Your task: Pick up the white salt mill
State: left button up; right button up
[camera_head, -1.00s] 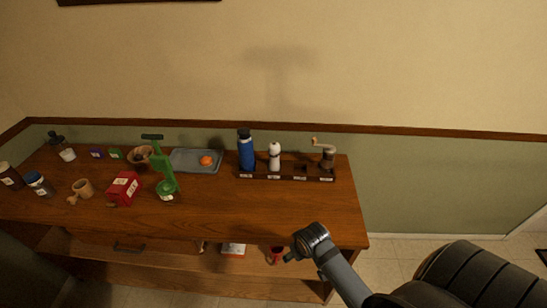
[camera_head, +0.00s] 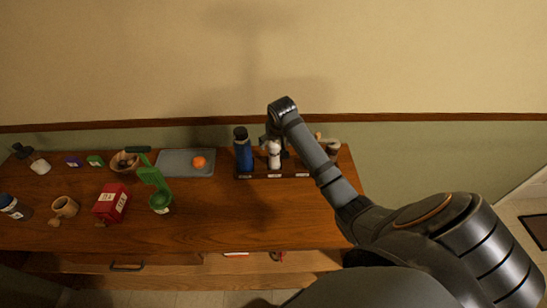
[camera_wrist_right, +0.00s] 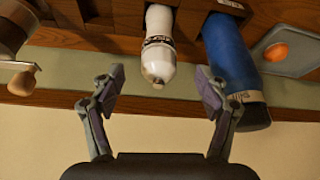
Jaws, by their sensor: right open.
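The white salt mill (camera_head: 274,157) stands upright in a dark wooden rack (camera_head: 258,177) at the back of the counter, just right of a blue bottle (camera_head: 243,152). In the right wrist view the mill (camera_wrist_right: 159,50) shows with its metal-tipped top between and ahead of the two fingers. My right gripper (camera_wrist_right: 160,88) is open and empty, with its fingers apart on either side of the mill's line and not touching it. In the head view the right gripper (camera_head: 272,138) is at the mill's top, partly hidden by my arm. My left gripper is not in view.
The blue bottle (camera_wrist_right: 230,60) stands close to one finger in the wrist view. A grinder (camera_head: 332,146) with a crank stands on the mill's other side. A grey tray (camera_head: 175,163) with an orange (camera_head: 199,162) lies left of the rack.

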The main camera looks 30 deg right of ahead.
aim_at(275, 146)
jog(key=shift+x, duration=1.2)
jog(key=p+x, duration=0.2)
jog(key=x, duration=0.1)
jog(key=shift+x, duration=1.15)
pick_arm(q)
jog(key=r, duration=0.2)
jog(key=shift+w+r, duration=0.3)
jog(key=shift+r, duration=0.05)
pick_arm(e)
jog(key=shift+w+f, duration=0.15)
jog(key=shift+f, duration=0.15)
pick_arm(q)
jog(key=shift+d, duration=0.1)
pick_arm(e)
jog(key=shift+r, duration=0.1)
grip_shut()
